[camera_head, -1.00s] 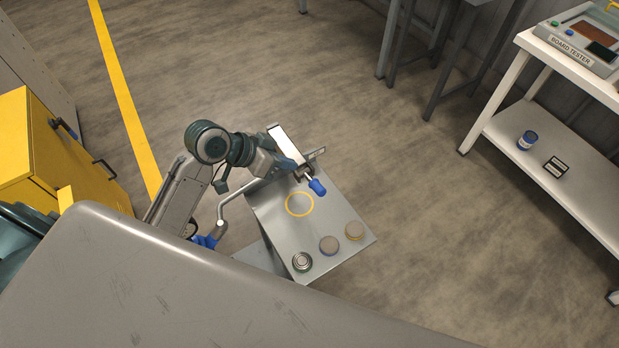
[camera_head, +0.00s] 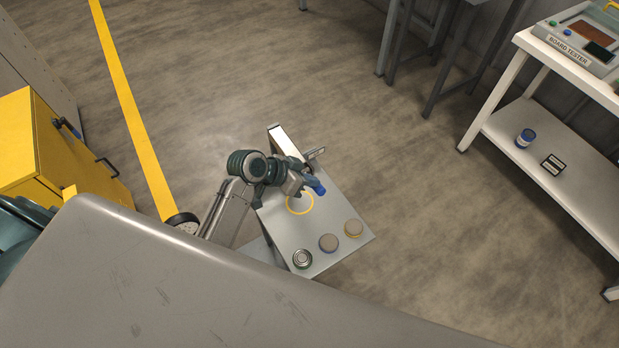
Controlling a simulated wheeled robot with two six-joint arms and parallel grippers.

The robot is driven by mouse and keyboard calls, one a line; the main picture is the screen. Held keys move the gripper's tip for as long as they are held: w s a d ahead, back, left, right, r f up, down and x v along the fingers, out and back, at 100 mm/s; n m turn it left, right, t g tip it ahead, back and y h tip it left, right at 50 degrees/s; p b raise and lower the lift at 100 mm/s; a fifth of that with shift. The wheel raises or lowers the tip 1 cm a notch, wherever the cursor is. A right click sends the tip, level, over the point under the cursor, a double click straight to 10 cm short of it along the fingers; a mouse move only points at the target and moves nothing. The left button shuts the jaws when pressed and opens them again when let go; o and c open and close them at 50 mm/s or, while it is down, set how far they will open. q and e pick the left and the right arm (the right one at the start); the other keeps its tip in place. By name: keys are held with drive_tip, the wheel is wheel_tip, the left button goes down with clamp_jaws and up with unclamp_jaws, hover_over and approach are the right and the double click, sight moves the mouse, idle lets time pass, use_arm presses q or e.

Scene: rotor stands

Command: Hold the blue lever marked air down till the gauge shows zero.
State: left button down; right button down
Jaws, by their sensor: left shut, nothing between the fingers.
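The blue lever (camera_head: 318,188) shows its blue grip at the back edge of a grey stand (camera_head: 287,232). My left gripper (camera_head: 306,190) is shut and empty, right beside the lever's blue grip in this view and partly covering the lever. I cannot tell whether they touch. A small plate (camera_head: 316,153) stands behind the lever; its marking is too small to read. No gauge reading can be made out. My right gripper is not in view.
A yellow ring (camera_head: 300,203) is marked on the stand top. Three round pieces sit along its front: a metallic one (camera_head: 302,259), a blue-edged one (camera_head: 329,243) and a yellow-edged one (camera_head: 353,229). A yellow cabinet (camera_head: 60,160) is left; a white shelf (camera_head: 560,160) is right.

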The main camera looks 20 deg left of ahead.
sight(316, 191)
use_arm(q)
drive_tip(key=shift+s+d+f+y, duration=0.2)
drive_tip(key=shift+f+y, duration=0.05)
drive_tip(key=shift+y, duration=0.05)
idle(0.4)
drive_tip(key=shift+s+d+f+m+t+y, duration=0.25)
drive_tip(key=shift+f+m+t+y, duration=0.15)
drive_tip(key=shift+f+t+y, duration=0.1)
drive_tip(key=shift+s+d+f+m+t+y, duration=0.15)
drive_tip(key=shift+d+f+m+t+y, duration=0.1)
drive_tip(key=shift+f+m+t+y, duration=0.2)
drive_tip(key=shift+f, duration=0.35)
drive_tip(key=shift+s+d+f+y, duration=0.1)
drive_tip(key=shift+s+f+y, duration=0.05)
drive_tip(key=shift+f+y, duration=0.15)
idle(0.4)
